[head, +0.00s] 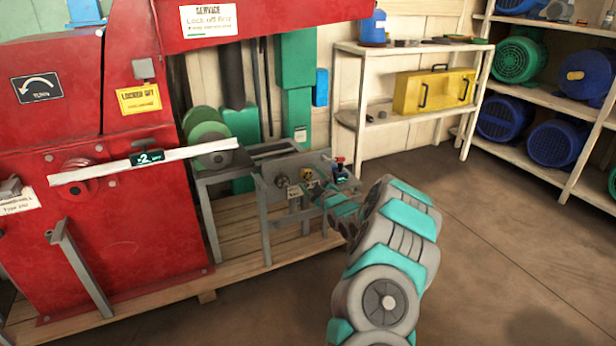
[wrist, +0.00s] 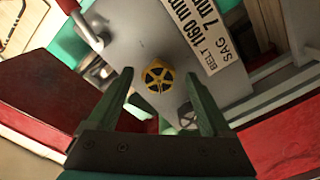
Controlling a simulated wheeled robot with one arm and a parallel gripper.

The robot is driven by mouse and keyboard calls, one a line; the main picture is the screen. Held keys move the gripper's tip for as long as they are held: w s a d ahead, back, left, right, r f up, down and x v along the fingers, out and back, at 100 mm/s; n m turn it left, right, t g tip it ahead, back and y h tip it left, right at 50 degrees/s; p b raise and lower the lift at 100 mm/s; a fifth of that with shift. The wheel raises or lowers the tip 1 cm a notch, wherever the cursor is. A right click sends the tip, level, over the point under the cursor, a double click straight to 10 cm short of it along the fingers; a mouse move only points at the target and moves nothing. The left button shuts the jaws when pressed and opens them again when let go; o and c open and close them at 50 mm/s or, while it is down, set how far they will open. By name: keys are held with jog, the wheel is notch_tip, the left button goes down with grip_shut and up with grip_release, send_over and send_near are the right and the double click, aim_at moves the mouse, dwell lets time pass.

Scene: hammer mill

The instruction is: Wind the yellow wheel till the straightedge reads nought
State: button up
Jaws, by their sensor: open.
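The yellow wheel (wrist: 158,75), small and spoked, sits on a grey plate in the wrist view. It shows as a small yellow spot (head: 307,175) in the head view. My gripper (wrist: 160,88) is open and empty. Its two dark green fingers point at the plate, with the wheel appearing between their tips; I cannot tell whether they touch it. The white straightedge (head: 205,150) lies across the pulley area at the left in the head view. Its dark readout (head: 148,157) seems to show -2; the small unit is unclear.
A red-handled lever (wrist: 78,20) and a belt sag label (wrist: 210,38) flank the yellow wheel. The red mill (head: 130,220) stands left. Shelving (head: 545,90) with motors is at right; floor between is clear.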

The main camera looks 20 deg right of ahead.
jog(key=shift+w, duration=1.2)
grip_shut()
